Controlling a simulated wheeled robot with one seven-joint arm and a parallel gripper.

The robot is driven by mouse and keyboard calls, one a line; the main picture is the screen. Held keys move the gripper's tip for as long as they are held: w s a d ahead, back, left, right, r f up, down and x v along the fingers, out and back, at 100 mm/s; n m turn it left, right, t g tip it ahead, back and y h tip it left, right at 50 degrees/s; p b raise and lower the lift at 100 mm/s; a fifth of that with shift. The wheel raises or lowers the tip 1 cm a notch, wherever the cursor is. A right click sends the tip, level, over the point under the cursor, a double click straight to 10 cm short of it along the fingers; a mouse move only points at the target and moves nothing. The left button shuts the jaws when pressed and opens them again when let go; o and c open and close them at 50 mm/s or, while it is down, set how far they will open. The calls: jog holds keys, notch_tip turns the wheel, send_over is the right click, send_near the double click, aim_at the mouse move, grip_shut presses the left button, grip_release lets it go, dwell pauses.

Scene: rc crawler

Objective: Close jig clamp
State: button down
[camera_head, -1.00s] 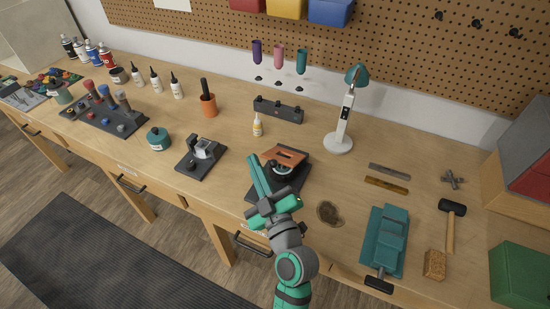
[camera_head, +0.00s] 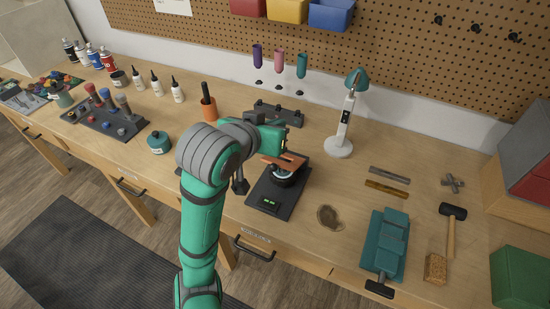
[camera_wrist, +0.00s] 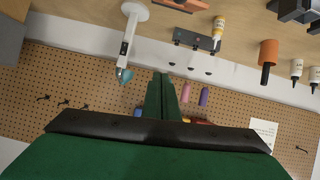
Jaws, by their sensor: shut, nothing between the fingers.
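A black jig (camera_head: 270,196) with small green lights stands near the bench's front edge. An orange flat clamp piece (camera_head: 283,160) lies across the top of a dark round part (camera_head: 285,175) on it. My arm covers the left end of the orange piece, so I cannot tell whether it is fully down. In the head view my wrist is just left of and behind the jig, and the fingertips are hidden.
A white lamp (camera_head: 343,128) stands behind right, and a dark rack (camera_head: 275,113) behind the arm. A teal vise (camera_head: 385,243) and mallet (camera_head: 452,225) are right. Bench around the brown patch (camera_head: 328,217) is mostly clear.

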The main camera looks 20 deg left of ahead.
aim_at(275, 165)
jog(key=s+m+g, duration=0.3)
jog(key=s+m, duration=0.2)
jog(key=s, duration=0.1)
jog(key=shift+h, duration=0.4)
jog(key=x, duration=1)
jog(key=shift+d+f, duration=0.2)
jog(key=shift+f, duration=0.2)
jog(key=s, duration=0.1)
jog(key=s+a+f, duration=0.1)
jog(key=s, duration=0.1)
jog(key=shift+a+f, duration=0.25)
jog(key=shift+a, duration=0.1)
jog(key=shift+s+d+f, duration=0.15)
